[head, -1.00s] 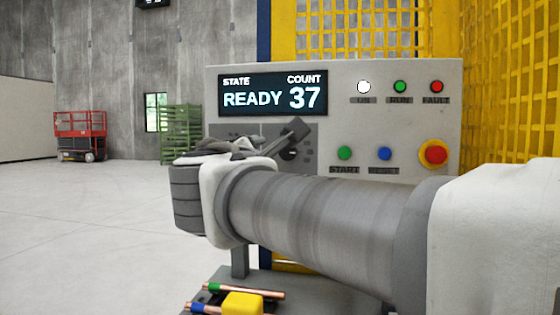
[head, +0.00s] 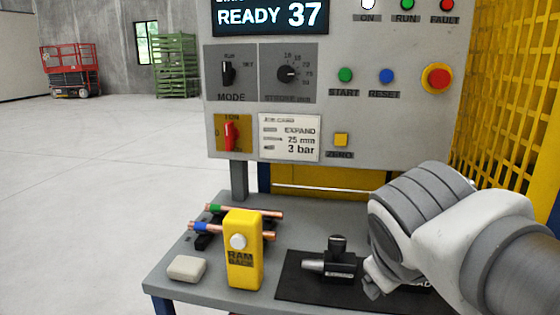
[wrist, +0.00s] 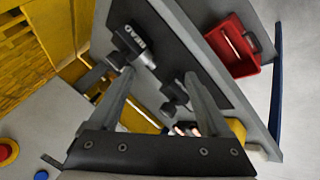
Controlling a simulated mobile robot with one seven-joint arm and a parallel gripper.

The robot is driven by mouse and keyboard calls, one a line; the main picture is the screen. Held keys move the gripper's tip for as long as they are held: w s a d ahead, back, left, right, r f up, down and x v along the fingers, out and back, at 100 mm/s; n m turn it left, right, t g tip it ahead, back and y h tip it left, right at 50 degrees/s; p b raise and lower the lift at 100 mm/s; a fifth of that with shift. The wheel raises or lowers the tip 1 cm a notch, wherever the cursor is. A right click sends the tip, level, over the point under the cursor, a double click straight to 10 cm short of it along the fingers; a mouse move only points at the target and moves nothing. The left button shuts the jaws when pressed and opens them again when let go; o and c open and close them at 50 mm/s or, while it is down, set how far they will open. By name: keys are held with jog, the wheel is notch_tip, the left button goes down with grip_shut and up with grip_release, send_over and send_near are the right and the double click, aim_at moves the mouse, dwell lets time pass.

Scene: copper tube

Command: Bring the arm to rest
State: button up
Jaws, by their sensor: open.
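My arm (head: 440,215) reaches in from the right in the head view, its wrist over the right part of the bench. My gripper (wrist: 159,73) shows in the wrist view with its two fingers spread apart and nothing between the tips. It points toward the bench with its black mat (wrist: 185,35). A black tool with a pale conical nose (head: 335,264) lies on the mat. In the wrist view a black piece marked HEAD (wrist: 136,45) lies beyond the left fingertip.
The grey control panel (head: 385,120) stands behind the bench (head: 172,290) and reads READY 37. A yellow RAM block (head: 243,262), a pale block (head: 187,268) and copper tubes (head: 262,212) are on the bench. Yellow mesh (head: 510,110) stands at right.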

jog(key=s+a+f+m+g+y+p, duration=0.1)
jog(key=s+a+f+m+y, duration=0.15)
jog(key=s+f+m, duration=0.3)
notch_tip(320, 180, up, 19)
jog(key=p, duration=1.8)
jog(key=shift+s+d+f, duration=0.2)
jog(key=shift+s+d, duration=0.05)
jog(key=shift+s, duration=0.05)
jog(key=shift+y, duration=0.25)
jog(key=shift+c, duration=0.4)
